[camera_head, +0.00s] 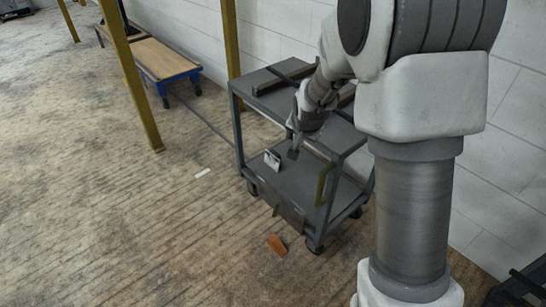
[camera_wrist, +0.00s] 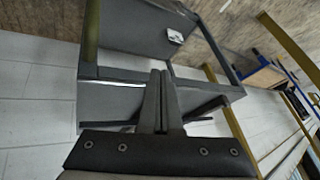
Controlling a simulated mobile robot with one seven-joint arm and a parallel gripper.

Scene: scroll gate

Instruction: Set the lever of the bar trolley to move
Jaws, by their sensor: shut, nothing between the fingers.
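The bar trolley (camera_head: 265,100) is a grey metal cart with an upper and a lower shelf on casters, standing by the wall. An olive-yellow bar (camera_head: 325,185) stands upright at its near right end; I cannot tell for sure that this is the lever. An olive bar also shows in the wrist view (camera_wrist: 91,35). My gripper (camera_head: 293,154) points down in front of the trolley's upper shelf, apart from the olive bar. In the wrist view its fingers (camera_wrist: 161,75) are shut together and empty, over the trolley's frame. My arm hides part of the upper shelf.
A small white-and-dark card (camera_head: 272,159) is on the lower shelf. An orange block (camera_head: 277,245) lies on the floor before the trolley. Yellow posts (camera_head: 135,85) stand to the left, with a wooden-topped blue cart (camera_head: 160,58) behind. The floor at left is mostly clear.

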